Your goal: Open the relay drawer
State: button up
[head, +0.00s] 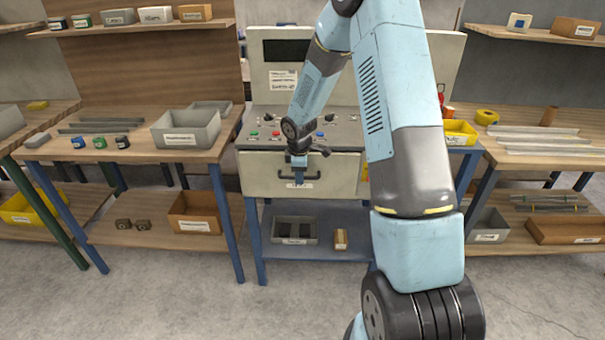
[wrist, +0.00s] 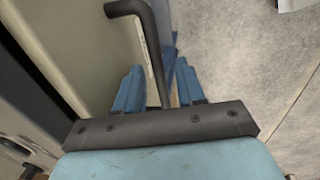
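The relay drawer (head: 262,176) is the wide beige front under the control panel in the head view. It appears shut; I see no clear gap around it. Its black bar handle (head: 313,176) is partly hidden by my gripper (head: 298,180), which is in front of the drawer's middle. In the wrist view, the handle (wrist: 154,50) runs between the two blue fingers of my gripper (wrist: 158,75), beside the beige drawer front (wrist: 85,40). The fingers are apart, with space visible beside the bar. I see no firm grip on it.
The control panel (head: 345,136) with several buttons stands above the drawer. A lower blue shelf (head: 335,255) holds a grey tray (head: 296,230) and a small brown box (head: 341,239). Wooden benches flank the cabinet. The floor in front (head: 200,290) is clear.

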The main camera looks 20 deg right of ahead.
grip_shut()
dwell(0.3)
